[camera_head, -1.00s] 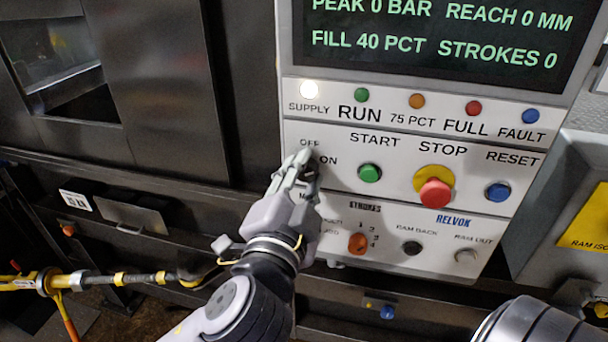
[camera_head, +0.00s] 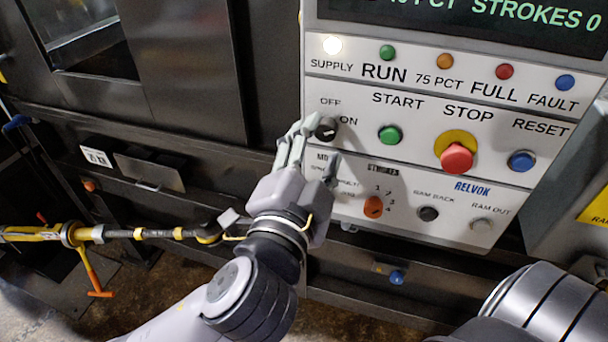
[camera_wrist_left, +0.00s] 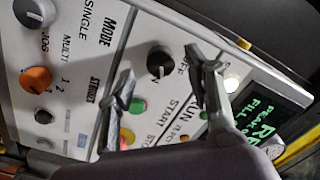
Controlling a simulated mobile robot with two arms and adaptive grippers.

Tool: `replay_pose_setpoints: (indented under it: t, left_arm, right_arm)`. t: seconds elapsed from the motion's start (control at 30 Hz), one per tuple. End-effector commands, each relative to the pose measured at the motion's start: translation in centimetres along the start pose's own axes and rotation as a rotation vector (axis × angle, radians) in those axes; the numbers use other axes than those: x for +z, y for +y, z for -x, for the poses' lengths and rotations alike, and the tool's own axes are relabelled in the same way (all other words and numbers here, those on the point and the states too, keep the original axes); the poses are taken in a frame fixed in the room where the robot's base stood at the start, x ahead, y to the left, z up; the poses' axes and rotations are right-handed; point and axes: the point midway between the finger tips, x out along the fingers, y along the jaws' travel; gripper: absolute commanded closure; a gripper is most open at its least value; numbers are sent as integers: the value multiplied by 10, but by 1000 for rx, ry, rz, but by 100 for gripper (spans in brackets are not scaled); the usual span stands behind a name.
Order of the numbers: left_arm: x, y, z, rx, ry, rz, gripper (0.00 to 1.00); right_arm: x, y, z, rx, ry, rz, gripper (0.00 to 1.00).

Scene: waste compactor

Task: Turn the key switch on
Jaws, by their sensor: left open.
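The key switch (camera_head: 326,128) is a round dark knob on the white control panel, beside the OFF and ON labels. In the left wrist view the knob (camera_wrist_left: 160,60) shows between my two fingers, with the panel behind it. My left gripper (camera_head: 313,146) is open and empty, close in front of the panel at the switch, with one finger on its left side and the other lower down. It also shows in the left wrist view (camera_wrist_left: 164,84). I cannot tell whether a finger touches the knob, nor which label it points to. My right gripper is out of view.
On the panel near the switch are the green START button (camera_head: 389,135), the red STOP button (camera_head: 456,158), the blue RESET button (camera_head: 521,162) and the orange selector (camera_head: 373,206). The SUPPLY lamp (camera_head: 332,45) glows white. A yellow-and-black bar (camera_head: 110,233) lies at left.

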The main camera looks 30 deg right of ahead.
Motion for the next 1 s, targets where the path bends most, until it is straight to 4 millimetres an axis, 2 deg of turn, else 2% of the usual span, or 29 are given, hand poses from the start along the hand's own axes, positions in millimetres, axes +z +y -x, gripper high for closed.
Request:
replay_pose_setpoints:
  t: [0.2, 0.4, 0.57, 1.0]
  left_arm:
    - [0, 1, 49, 2, 1, 3, 52]
    - [0, 0, 78, 1, 0, 1, 52]
    - [0, 0, 87, 1, 0, -1, 52]
    - [0, 0, 87, 0, 0, -1, 52]
  right_arm:
    - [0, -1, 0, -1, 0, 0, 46]
    - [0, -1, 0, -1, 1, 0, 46]
    - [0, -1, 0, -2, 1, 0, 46]
    - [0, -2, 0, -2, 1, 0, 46]
